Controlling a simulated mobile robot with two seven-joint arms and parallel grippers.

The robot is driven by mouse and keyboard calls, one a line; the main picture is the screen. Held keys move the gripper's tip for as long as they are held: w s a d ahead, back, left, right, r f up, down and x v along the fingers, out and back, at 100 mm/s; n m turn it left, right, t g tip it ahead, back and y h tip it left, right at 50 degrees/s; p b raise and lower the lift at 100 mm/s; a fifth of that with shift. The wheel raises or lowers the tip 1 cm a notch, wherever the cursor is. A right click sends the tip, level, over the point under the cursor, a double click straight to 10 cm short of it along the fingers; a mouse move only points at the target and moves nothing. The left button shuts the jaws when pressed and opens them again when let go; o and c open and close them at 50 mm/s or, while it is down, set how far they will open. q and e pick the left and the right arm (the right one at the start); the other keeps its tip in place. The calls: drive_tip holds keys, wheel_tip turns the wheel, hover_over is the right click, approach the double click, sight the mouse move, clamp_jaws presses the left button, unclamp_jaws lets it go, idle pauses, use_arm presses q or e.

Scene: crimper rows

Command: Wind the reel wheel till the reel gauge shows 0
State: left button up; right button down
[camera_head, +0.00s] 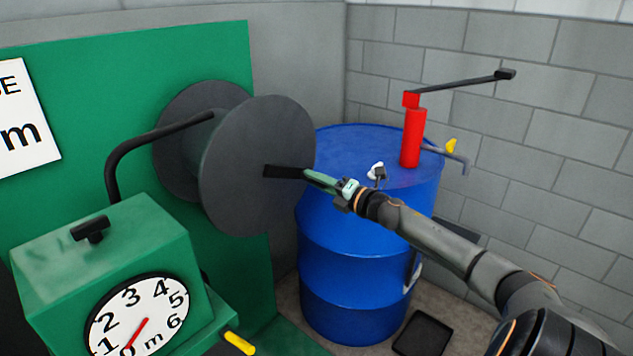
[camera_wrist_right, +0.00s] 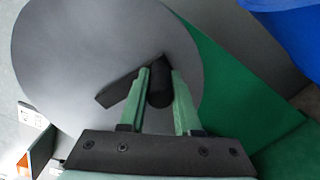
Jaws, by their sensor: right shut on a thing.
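The reel wheel (camera_head: 250,200) is a dark grey disc on a drum in front of the green panel, and it fills much of the right wrist view (camera_wrist_right: 85,65). A black crank arm (camera_head: 284,172) with a black handle knob (camera_wrist_right: 160,85) is on its face. My right gripper (camera_head: 312,176) has its green fingers shut on the knob, one on each side. The reel gauge (camera_head: 155,301) is a white dial on a green box. Its red needle points down and left, at or close to 0; the lower dial is cut off. My left gripper is out of view.
A blue drum (camera_head: 350,240) stands right behind my right forearm, with a red pump (camera_head: 412,138) and its long lever on top. A black tray (camera_head: 423,334) lies on the floor. A dark bent pipe (camera_head: 125,160) runs from the green box (camera_head: 60,268) to the reel.

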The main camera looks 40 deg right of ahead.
drive_tip(key=shift+r, duration=0.1)
drive_tip(key=c, duration=0.6)
unclamp_jaws()
drive_tip(key=shift+s, duration=0.15)
drive_tip(key=shift+s, duration=0.55)
drive_tip(key=s+d+p, duration=0.1)
drive_tip(key=s, duration=1)
